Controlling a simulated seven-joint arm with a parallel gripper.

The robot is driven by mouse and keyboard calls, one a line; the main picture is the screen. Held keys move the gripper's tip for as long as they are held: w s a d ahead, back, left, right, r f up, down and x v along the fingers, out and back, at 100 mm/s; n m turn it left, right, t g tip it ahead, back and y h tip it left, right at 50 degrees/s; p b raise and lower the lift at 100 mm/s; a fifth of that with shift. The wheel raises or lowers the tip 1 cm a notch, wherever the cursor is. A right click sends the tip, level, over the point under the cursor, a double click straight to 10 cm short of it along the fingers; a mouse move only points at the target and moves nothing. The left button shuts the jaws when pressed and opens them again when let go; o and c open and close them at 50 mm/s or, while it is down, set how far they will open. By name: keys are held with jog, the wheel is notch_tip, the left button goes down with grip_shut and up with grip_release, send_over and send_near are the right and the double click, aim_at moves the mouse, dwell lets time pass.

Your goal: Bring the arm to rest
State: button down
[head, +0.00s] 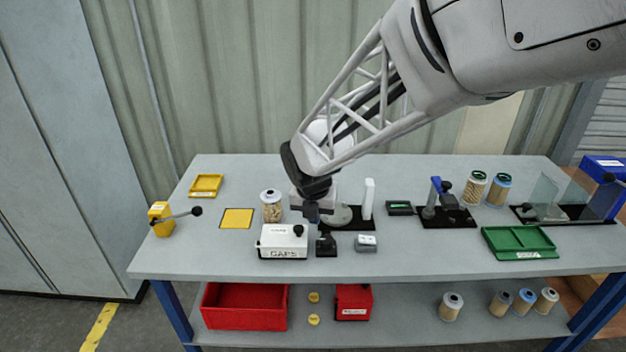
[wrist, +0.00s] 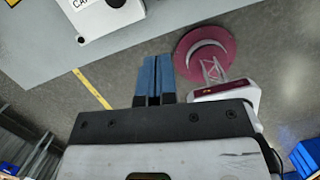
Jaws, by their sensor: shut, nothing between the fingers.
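My gripper (head: 312,212) hangs over the middle of the grey workbench (head: 400,262), just behind the white CAPS box (head: 283,241). In the wrist view its two blue fingers (wrist: 155,78) lie side by side, shut with nothing between them. Part of the CAPS box shows at the top left of the wrist view (wrist: 100,18), with the bench edge and floor beyond. In the head view the fingertips are small and dark, so their height above the bench is hard to tell.
Close by are a jar (head: 271,206), a white post (head: 368,199), a small grey box (head: 366,244) and a black fixture (head: 326,245). A green tray (head: 519,243) and filter cartridges (head: 498,190) stand at right. The bench's front strip is clear.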

jog(key=shift+s+r, duration=0.1)
jog(key=shift+r, duration=0.45)
jog(key=shift+d, duration=0.1)
jog(key=s+d+r+m, duration=0.4)
jog(key=s+d+m, duration=0.5)
jog(key=m, duration=0.8)
jog(key=s+d+r+m, duration=0.4)
jog(key=s+d+m, duration=0.5)
jog(key=s+m, duration=0.7)
jog(key=shift+r+m, duration=0.35)
jog(key=shift+m, duration=0.25)
